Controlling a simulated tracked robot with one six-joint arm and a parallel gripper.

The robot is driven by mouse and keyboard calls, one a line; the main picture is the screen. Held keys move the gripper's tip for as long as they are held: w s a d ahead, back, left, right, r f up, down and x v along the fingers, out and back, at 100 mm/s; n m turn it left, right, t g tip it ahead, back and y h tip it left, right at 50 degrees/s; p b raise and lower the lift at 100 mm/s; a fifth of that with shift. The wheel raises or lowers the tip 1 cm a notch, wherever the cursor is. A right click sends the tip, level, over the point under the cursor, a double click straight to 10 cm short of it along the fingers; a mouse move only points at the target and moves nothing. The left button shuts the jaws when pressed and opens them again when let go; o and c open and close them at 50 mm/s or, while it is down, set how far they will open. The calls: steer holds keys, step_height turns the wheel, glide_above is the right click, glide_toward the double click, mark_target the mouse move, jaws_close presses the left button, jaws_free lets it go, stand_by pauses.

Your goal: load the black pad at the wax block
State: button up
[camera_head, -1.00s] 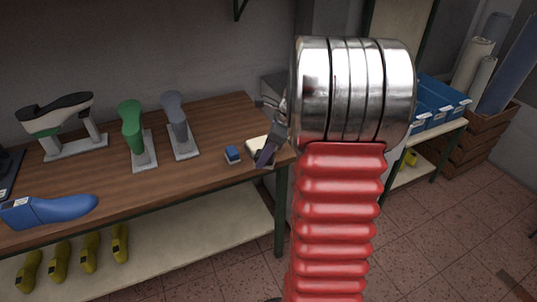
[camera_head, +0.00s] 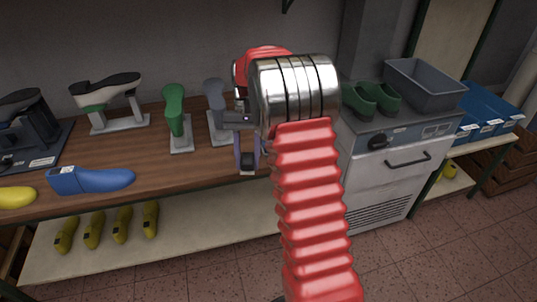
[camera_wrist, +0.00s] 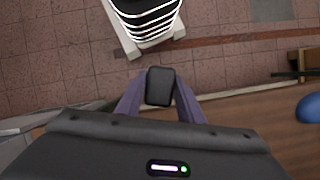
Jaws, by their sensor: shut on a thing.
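My gripper (camera_head: 247,160) is in front of the wooden bench in the head view, its two purple-grey fingers pointing down. It is shut on the black pad (camera_wrist: 160,86), a small dark rounded block that shows between the fingertips in the wrist view. The pad also shows as a dark patch low between the fingers in the head view (camera_head: 247,168). I see no wax block in either view now; my arm and gripper cover the right end of the bench top.
A blue shoe last (camera_head: 92,180) lies on the bench's front left. A green last (camera_head: 174,115) and a grey last (camera_head: 217,108) stand behind, close to my gripper. A grey cabinet (camera_head: 390,170) with green clogs (camera_head: 371,98) and a grey bin (camera_head: 424,84) stands right.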

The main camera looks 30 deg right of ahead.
steer(key=w+a+f+n+h, duration=0.1)
steer(key=a+f+n, duration=0.1)
steer(key=a, duration=0.5)
steer(key=w+a+f+n+h, duration=0.1)
steer(key=w+a+f+n, duration=0.1)
steer(key=a+n, duration=0.2)
steer(key=a, duration=0.3)
steer(key=shift+w+f+n+g+h, duration=0.15)
steer(key=shift+f+n+g+h, duration=0.1)
steer(key=shift+n+g+h, duration=0.05)
